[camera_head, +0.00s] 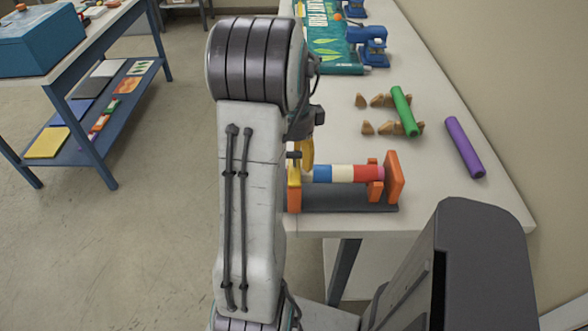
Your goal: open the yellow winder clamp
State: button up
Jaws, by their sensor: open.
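The winder (345,198) stands near the front left end of the white bench, with a dark base and orange end supports. A striped roll (340,174) in blue, cream, red and pink lies across it. The yellow clamp (307,152) shows as a narrow yellow piece above the roll's left end, with more yellow by the left orange support. My gripper (300,148) is open beside the clamp, mostly hidden behind my arm. I cannot tell whether its fingers touch the clamp.
A green roll (404,111) rests across wooden cradles (378,128) farther back. A purple roll (465,147) lies to the right near the wall. A blue clamp-like device (371,46) and a green packet (331,40) are at the back. A blue-framed table (75,92) stands left across open floor.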

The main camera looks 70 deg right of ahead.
jog(key=shift+f+b, duration=0.4)
jog(key=shift+f, duration=0.45)
jog(key=shift+c, duration=0.2)
jog(key=shift+r, duration=0.1)
grip_shut()
